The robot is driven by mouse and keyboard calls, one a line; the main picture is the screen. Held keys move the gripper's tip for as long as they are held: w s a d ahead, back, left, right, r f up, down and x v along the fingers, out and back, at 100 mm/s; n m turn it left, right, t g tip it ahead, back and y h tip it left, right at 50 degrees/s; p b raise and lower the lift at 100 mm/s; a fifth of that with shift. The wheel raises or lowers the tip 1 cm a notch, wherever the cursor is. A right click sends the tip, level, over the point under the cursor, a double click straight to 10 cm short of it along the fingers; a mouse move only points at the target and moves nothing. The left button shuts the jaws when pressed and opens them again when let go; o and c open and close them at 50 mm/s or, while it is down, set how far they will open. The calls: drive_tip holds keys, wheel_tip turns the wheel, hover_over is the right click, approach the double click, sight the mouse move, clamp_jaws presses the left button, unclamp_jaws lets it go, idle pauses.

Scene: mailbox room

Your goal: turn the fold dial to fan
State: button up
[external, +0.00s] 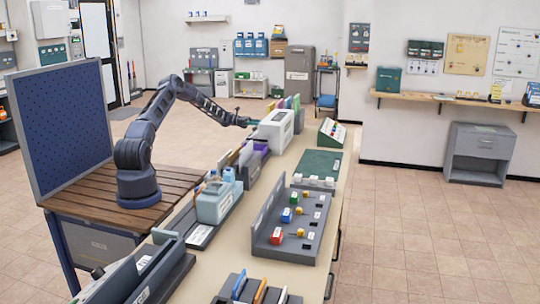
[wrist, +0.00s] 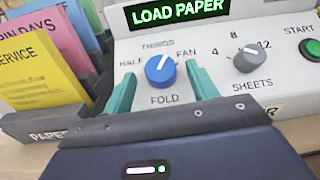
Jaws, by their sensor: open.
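The fold dial (wrist: 160,69) is a round blue knob with a white pointer line, on the white machine's sloped front panel. HALF, THIRDS and FAN are printed around it and FOLD below it. Its pointer slants up and slightly right, between THIRDS and FAN. My gripper (wrist: 160,73) is open, its teal fingers on either side of the dial with a visible gap at each side. In the external view my gripper (external: 250,122) is at the left side of the white folding machine (external: 277,130); the dial is hidden there.
A grey sheets dial (wrist: 246,58) and a green start button (wrist: 310,49) sit right of the fold dial. A lit LOAD PAPER display (wrist: 178,12) is above. A rack of coloured paper folders (wrist: 45,55) stands close on the left.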

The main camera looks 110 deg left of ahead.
drive_tip(key=shift+w, duration=0.1)
drive_tip(key=shift+c, duration=0.2)
drive_tip(key=c, duration=0.9)
drive_tip(key=shift+w+a+r+m+g+h, duration=0.15)
drive_tip(key=shift+m+g+h, duration=0.1)
drive_tip(key=shift+m+h, duration=0.7)
drive_tip(key=shift+s+a+f+m+g+h, duration=0.1)
drive_tip(key=shift+m+g+h, duration=0.1)
drive_tip(key=shift+m+h, duration=0.75)
drive_tip(key=shift+w+a+r+m+g+h, duration=0.15)
drive_tip(key=shift+m+g+h, duration=0.1)
drive_tip(key=shift+m+h, duration=0.7)
drive_tip(key=shift+c, duration=0.2)
drive_tip(key=shift+s+f, duration=0.1)
drive_tip(key=o, duration=1)
drive_tip(key=v, duration=1.1)
drive_tip(key=shift+d, duration=0.1)
